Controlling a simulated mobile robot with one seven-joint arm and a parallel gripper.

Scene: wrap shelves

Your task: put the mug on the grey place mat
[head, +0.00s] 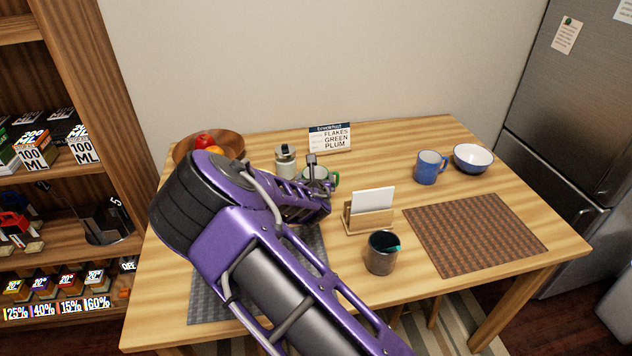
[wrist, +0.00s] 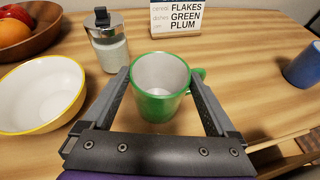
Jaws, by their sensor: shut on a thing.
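The green mug (wrist: 160,92), white inside, stands upright between the two fingers of my gripper (wrist: 162,98) in the wrist view. My gripper is shut on it. In the head view my gripper (head: 318,178) is over the back middle of the table, and part of the mug with its green handle (head: 336,180) shows beside it. I cannot tell whether the mug touches the table. The grey place mat (head: 207,293) lies at the front left of the table, largely hidden under my arm. A blue mug (head: 428,169) stands at the right.
A yellow-rimmed bowl (wrist: 42,92), a jar (wrist: 106,42) and a fruit bowl (head: 230,145) are left of the mug. A sign (head: 330,138) stands behind. A card holder (head: 370,218), a dark cup (head: 381,256), a brown mat (head: 472,235) and a blue-white bowl (head: 473,158) are to the right.

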